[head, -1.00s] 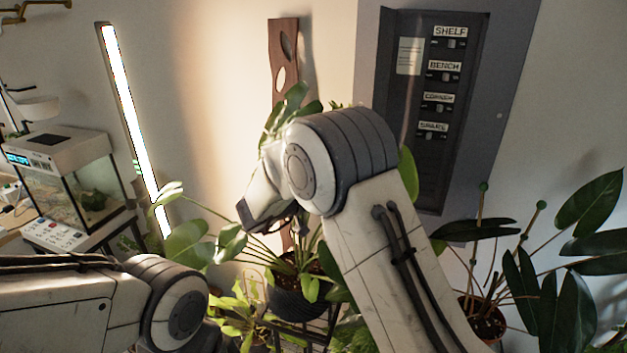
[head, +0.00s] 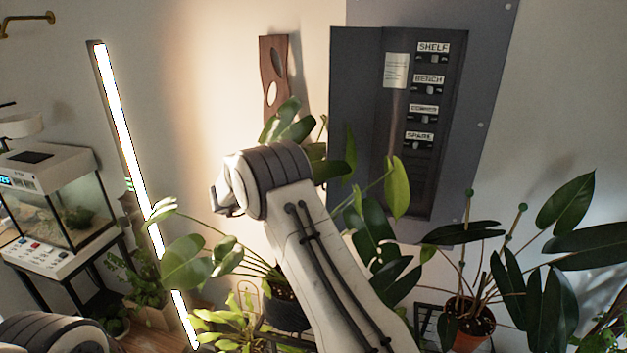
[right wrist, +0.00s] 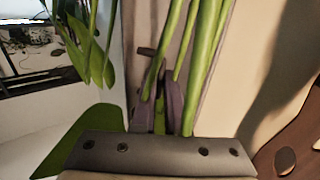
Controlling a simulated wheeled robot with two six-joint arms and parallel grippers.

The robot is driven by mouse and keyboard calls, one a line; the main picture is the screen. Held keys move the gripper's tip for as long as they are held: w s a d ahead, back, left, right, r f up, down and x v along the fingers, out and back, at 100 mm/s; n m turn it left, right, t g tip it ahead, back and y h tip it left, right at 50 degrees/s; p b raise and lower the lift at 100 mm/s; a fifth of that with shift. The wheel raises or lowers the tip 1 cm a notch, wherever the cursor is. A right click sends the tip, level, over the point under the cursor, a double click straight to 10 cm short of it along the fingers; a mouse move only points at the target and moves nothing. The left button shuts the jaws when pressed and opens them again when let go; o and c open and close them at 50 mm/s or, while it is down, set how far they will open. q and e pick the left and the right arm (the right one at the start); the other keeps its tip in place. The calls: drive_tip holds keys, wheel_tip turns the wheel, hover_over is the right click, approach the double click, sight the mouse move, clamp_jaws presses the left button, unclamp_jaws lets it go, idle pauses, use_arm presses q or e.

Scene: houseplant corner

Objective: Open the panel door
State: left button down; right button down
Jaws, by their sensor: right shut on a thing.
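The panel door (head: 353,110) is dark grey and stands swung out at the left side of the wall panel (head: 485,120). The recess is exposed, with labelled switches (head: 429,85) and a pale paper label (head: 396,71). My right arm rises from below in the head view; its gripper is hidden behind my own wrist there. My left gripper is out of view; only part of the left arm shows at lower left.
Leafy plants crowd around my right arm, including a potted one (head: 470,322) at right. Stems (right wrist: 205,60) cross close in front of the right gripper. A lit tube lamp (head: 140,185), a glass tank (head: 60,205) and a wooden wall plaque (head: 276,75) are at left.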

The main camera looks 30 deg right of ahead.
drive_tip(key=shift+d, duration=0.15)
drive_tip(key=c, duration=1.1)
unclamp_jaws()
drive_tip(key=shift+o, duration=0.8)
drive_tip(key=shift+d, duration=0.15)
drive_tip(key=w+a+b, duration=0.1)
drive_tip(key=a+b, duration=0.3)
drive_tip(key=a, duration=0.6)
drive_tip(key=shift+w+a, duration=0.3)
drive_tip(key=shift+a, duration=0.1)
